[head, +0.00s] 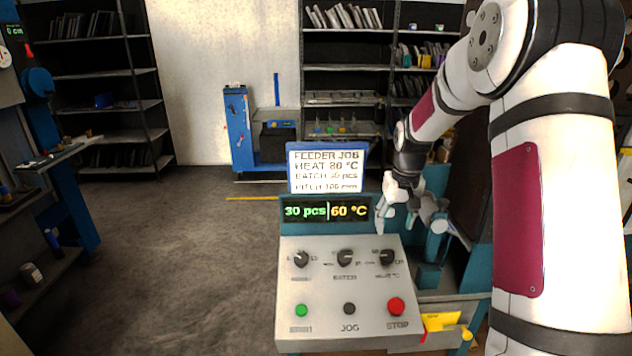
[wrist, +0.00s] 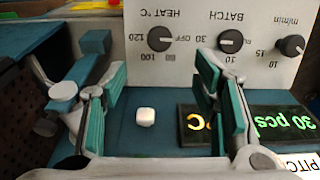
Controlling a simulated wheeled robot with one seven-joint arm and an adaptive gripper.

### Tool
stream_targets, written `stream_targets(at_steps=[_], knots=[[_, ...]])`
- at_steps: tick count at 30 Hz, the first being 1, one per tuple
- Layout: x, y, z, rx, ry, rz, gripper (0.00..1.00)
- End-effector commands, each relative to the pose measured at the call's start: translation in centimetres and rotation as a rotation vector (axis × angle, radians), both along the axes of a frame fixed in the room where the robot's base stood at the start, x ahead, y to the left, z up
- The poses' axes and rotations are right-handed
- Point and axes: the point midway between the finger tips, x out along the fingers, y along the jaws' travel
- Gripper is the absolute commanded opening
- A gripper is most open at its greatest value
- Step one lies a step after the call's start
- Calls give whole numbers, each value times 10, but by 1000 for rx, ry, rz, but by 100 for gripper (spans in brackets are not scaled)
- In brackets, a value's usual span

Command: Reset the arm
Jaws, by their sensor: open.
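My gripper (head: 410,222) hangs at the right end of the display (head: 326,211), above the control panel (head: 325,283). In the wrist view my gripper (wrist: 162,112) has its teal-padded fingers wide apart. A small white block (wrist: 145,117) on the teal surface shows between them, apart from both pads. The right finger hides part of the display. The display reads 30 pcs and 60 °C. The heat knob (head: 387,258), batch knob (head: 345,258) and left knob (head: 301,259) are untouched by my gripper.
Green (head: 301,310), black (head: 349,309) and red (head: 396,306) buttons line the panel's front. Machine parts stand right of the panel. Open floor (head: 170,260) lies left; shelves stand behind.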

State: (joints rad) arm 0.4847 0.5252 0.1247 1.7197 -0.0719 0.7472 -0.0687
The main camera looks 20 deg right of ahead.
Motion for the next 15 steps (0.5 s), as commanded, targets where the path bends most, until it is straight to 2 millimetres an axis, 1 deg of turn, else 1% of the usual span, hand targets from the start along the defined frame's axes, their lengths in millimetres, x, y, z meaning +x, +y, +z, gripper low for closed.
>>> stream_targets(at_steps=[2, 5, 8, 11, 12, 15], knots=[[0, 1, 1, 0, -1, 1, 54], [-3, 7, 12, -7, -8, 8, 54], [-12, 24, 36, -21, -24, 27, 54], [-30, 48, 69, -39, -46, 51, 54], [-39, 58, 82, -45, -58, 62, 54], [-63, 83, 110, -59, -82, 86, 54]])
